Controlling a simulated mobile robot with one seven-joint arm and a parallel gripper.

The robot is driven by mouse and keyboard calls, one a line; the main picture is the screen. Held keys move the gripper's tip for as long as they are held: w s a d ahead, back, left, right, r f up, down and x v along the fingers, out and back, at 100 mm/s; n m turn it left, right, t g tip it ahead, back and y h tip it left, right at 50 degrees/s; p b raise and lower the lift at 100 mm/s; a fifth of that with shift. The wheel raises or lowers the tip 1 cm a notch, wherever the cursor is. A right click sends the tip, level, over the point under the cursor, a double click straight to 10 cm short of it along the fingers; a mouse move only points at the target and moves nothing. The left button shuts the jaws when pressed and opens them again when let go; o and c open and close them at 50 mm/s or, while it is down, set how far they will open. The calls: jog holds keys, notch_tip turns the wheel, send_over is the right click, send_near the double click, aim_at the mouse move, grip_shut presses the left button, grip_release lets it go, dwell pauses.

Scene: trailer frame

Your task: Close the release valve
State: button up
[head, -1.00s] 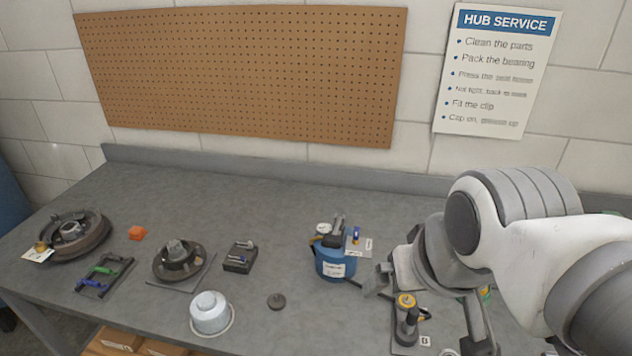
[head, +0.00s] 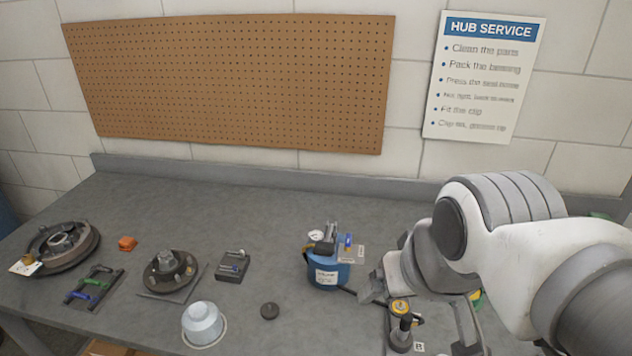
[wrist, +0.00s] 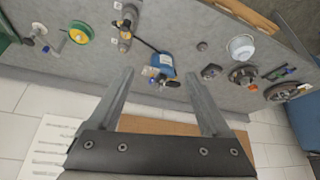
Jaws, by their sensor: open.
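A blue hydraulic-looking unit (head: 328,273) with a white label stands on the bench, a little right of the middle. A small blue-handled part (head: 348,242), which may be the release valve, sits on its top beside a pale tag (head: 351,254). I cannot tell how the valve is set. My gripper (head: 370,291) is just right of the unit in the head view, with the arm hiding much of it. In the wrist view my gripper (wrist: 161,82) is open and empty, and the blue unit (wrist: 160,64) shows beyond and between its fingers, apart from them.
A dark tool with a yellow top (head: 401,318) stands right of the unit, below my arm. A hose runs from the unit toward it. The bench behind the unit is clear.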

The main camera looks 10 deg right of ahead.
jog(key=shift+m+g, duration=0.4)
jog(key=shift+g, duration=0.2)
jog(key=w+r, duration=0.1)
jog(key=w, duration=0.1)
jog(key=w+r+p, duration=0.1)
jog(key=w, duration=0.1)
jog(key=w+r, duration=0.2)
jog(key=shift+w+d, duration=0.1)
jog(key=c, duration=0.4)
jog(key=m+g+p, duration=0.2)
jog(key=g+p, duration=0.2)
jog(key=p, duration=0.1)
send_over(349, 238)
notch_tip(349, 238, down, 7)
jog(key=shift+c, duration=0.2)
notch_tip(349, 238, down, 17)
jog(key=shift+w+r+p, duration=0.1)
jog(key=shift+p, duration=0.35)
grip_shut()
